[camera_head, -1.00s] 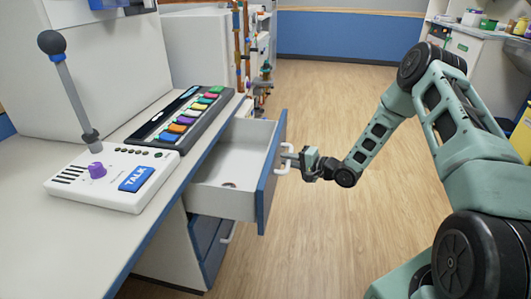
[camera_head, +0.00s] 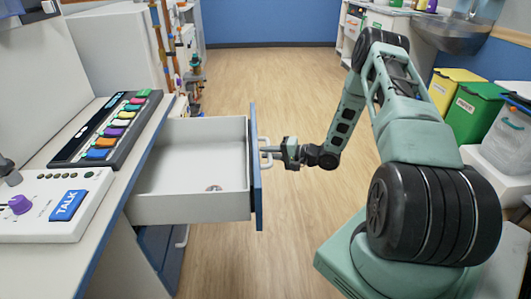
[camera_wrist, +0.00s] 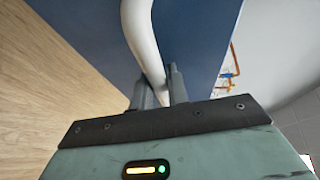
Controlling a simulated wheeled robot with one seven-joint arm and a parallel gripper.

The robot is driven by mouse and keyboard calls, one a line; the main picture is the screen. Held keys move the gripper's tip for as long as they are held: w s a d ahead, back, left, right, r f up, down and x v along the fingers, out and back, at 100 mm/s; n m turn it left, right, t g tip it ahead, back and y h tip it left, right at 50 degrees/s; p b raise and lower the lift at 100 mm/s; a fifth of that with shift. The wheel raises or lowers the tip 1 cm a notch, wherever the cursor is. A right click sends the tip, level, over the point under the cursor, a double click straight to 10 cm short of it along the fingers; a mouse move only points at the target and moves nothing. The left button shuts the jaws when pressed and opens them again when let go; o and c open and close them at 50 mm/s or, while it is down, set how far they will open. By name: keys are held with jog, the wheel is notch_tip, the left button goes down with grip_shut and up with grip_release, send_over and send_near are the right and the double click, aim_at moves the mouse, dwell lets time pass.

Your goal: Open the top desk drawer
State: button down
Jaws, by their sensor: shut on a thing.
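The top desk drawer (camera_head: 195,208) is pulled far out from under the desk top, with its white inside showing. A small round object (camera_head: 213,188) lies on its floor. Its blue front (camera_head: 256,180) carries a white handle (camera_head: 266,150). My gripper (camera_head: 274,151) is at this handle, on the outer side of the drawer front. In the wrist view the two fingers (camera_wrist: 160,88) are shut on the white handle (camera_wrist: 141,40), with the blue front (camera_wrist: 200,40) behind it.
The desk top holds a keyboard with coloured keys (camera_head: 107,128) and a white talk panel (camera_head: 50,205). A lower blue drawer (camera_head: 160,255) is closed beneath. Yellow (camera_head: 452,88) and green (camera_head: 474,112) bins stand at right. Wooden floor (camera_head: 260,85) is clear ahead.

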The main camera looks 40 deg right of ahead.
jog(key=c, duration=1.6)
grip_release()
jog(key=shift+c, duration=0.2)
jog(key=shift+s+d, duration=0.1)
jog(key=p+v, duration=0.1)
jog(key=v, duration=1.6)
jog(key=shift+r, duration=0.1)
